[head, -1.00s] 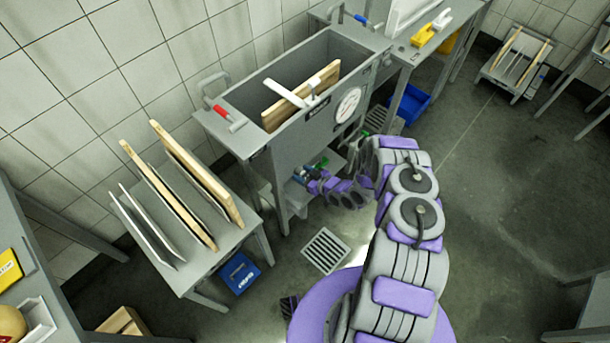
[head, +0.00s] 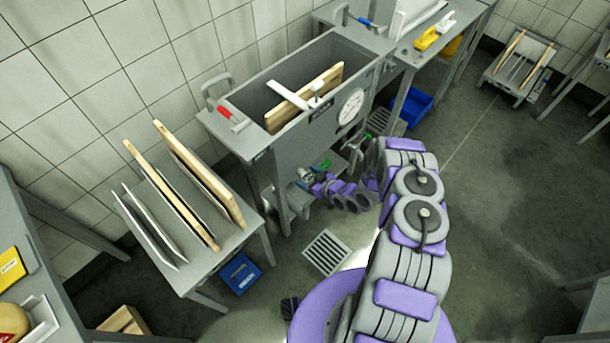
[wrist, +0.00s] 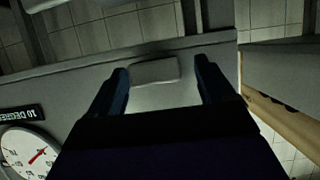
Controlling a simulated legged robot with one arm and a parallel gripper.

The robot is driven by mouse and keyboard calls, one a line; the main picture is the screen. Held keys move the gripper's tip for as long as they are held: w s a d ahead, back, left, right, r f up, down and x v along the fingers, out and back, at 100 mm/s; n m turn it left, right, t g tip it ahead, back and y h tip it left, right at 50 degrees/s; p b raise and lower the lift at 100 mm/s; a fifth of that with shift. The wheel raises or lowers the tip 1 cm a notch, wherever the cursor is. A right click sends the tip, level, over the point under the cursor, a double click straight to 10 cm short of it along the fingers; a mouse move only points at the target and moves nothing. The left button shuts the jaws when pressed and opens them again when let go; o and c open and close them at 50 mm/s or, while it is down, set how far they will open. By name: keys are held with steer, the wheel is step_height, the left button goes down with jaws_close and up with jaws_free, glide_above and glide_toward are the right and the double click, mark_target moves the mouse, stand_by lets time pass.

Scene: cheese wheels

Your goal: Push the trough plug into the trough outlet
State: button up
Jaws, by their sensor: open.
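The grey metal trough (head: 262,153) stands against the wall in the head view, with a round dial (head: 350,106) on its front. The dial also shows at the lower left of the wrist view (wrist: 28,155). My arm bends down to the trough's lower front, where my gripper (head: 304,182) is small and partly hidden. In the wrist view my gripper (wrist: 161,72) is open, its two dark blue fingers apart. A pale grey block (wrist: 155,72) shows between the fingertips; I cannot tell whether it is the plug or whether it is touched. I cannot make out the outlet clearly.
A wooden board (head: 330,86) stands in the trough. A low table with upright boards (head: 203,186) is to the left, with a blue box (head: 240,272) below it. A floor drain (head: 326,252) lies in front of the trough.

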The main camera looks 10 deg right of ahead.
steer(key=p+v, duration=0.2)
steer(key=v, duration=1.3)
steer(key=shift+s+d, duration=0.2)
